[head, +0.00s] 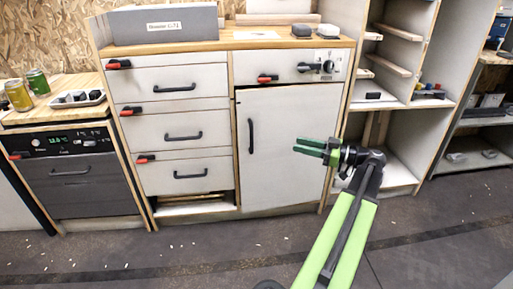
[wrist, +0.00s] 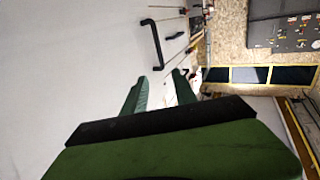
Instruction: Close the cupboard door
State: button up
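The cupboard door (head: 285,165) is a white panel under the top right drawer, with a black vertical handle (head: 251,136) near its left edge. A thin dark gap shows along its top left, so it looks slightly ajar; how far is hard to tell. My gripper (head: 300,147) is in front of the door's right part, fingers pointing left, and holds nothing. In the wrist view its two green fingers (wrist: 160,77) are apart, with the pale door surface (wrist: 70,60) alongside and the door handle (wrist: 155,43) beyond the tips. I cannot tell whether the fingers touch the door.
White drawers (head: 170,130) with black handles and red latches stand left of the door. A dark appliance (head: 80,185) is further left. An open shelf unit (head: 395,150) stands right. A grey box (head: 165,24) is on the wooden top. The floor (head: 200,255) in front is mostly clear.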

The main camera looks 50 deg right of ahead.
send_near(255, 135)
jog(key=w+a+r, duration=0.1)
jog(key=w+a, duration=0.1)
jog(key=w+a+r, duration=0.1)
jog(key=w+a, duration=0.3)
jog(key=shift+a+r, duration=0.4)
grip_shut()
dwell(1.0)
